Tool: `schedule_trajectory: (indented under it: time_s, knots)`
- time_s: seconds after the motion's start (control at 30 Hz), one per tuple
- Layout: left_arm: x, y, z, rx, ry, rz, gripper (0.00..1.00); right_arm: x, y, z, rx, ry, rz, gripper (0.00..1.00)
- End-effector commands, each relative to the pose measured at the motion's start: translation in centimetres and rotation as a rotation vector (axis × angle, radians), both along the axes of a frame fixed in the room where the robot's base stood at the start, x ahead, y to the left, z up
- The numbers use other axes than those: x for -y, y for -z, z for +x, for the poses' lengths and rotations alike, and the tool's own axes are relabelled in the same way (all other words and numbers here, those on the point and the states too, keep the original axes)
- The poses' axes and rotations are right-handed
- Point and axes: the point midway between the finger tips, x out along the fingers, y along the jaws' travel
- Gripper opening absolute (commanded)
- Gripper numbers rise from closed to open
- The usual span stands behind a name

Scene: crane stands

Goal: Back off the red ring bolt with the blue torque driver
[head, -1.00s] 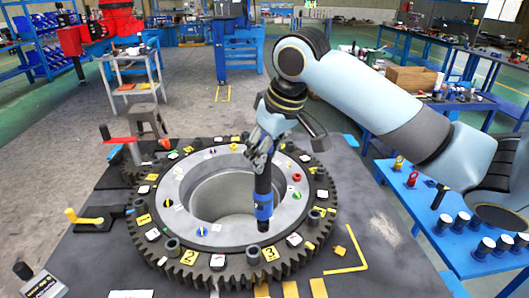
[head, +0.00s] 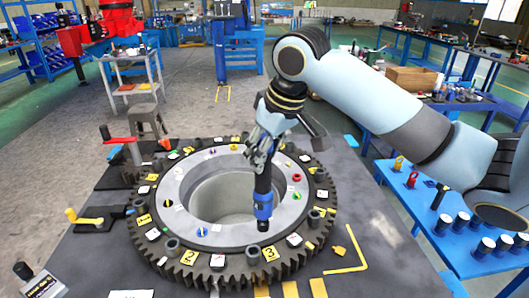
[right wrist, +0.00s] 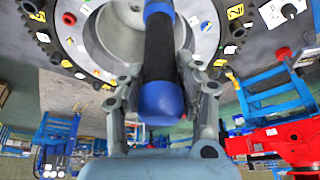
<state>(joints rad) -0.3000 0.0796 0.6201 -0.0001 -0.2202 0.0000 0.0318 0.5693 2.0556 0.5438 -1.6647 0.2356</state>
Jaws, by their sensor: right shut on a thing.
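My right gripper (head: 262,150) is shut on the blue torque driver (head: 263,205), a dark rod with a blue band. The driver stands nearly upright, with its lower end over the front right of the grey ring (head: 225,236). Whether that end touches the ring is unclear. In the right wrist view the driver's rounded blue end (right wrist: 160,102) shows between my fingers. The red ring bolt (head: 297,178) sits on the ring behind and right of the driver, apart from it. The red bolt also shows in the right wrist view (right wrist: 68,18). My left gripper is out of view.
A dark toothed gear (head: 190,273) with several posts and numbered tags surrounds the ring. A red-handled lever (head: 122,140) and a yellow-handled clamp (head: 84,219) stand left. A blue side table (head: 455,248) holds several cylinders at right.

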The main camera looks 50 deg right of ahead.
Motion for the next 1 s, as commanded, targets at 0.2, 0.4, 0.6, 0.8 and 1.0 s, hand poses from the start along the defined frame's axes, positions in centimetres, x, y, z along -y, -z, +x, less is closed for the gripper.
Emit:
schedule_trajectory:
  time_s: [0.2, 0.4, 0.6, 0.8, 1.0]
  knots:
    - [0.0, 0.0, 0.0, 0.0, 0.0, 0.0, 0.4, 0.0, 0.2, -0.1, -0.004, 0.001, 0.001, 0.0]
    - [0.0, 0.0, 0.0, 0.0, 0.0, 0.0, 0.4, 0.0, 0.1, -0.1, -0.005, 0.002, 0.002, 0.0]
    - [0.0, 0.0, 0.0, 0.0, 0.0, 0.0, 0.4, 0.0, -0.3, -0.1, -0.004, 0.001, 0.001, 0.0]
    - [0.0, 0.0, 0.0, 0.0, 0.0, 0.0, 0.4, 0.0, -1.8, 0.0, -0.001, 0.001, 0.0, 0.0]
    - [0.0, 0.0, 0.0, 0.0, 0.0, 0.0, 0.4, 0.0, -3.2, 0.0, 0.002, 0.0, -0.001, 0.0]
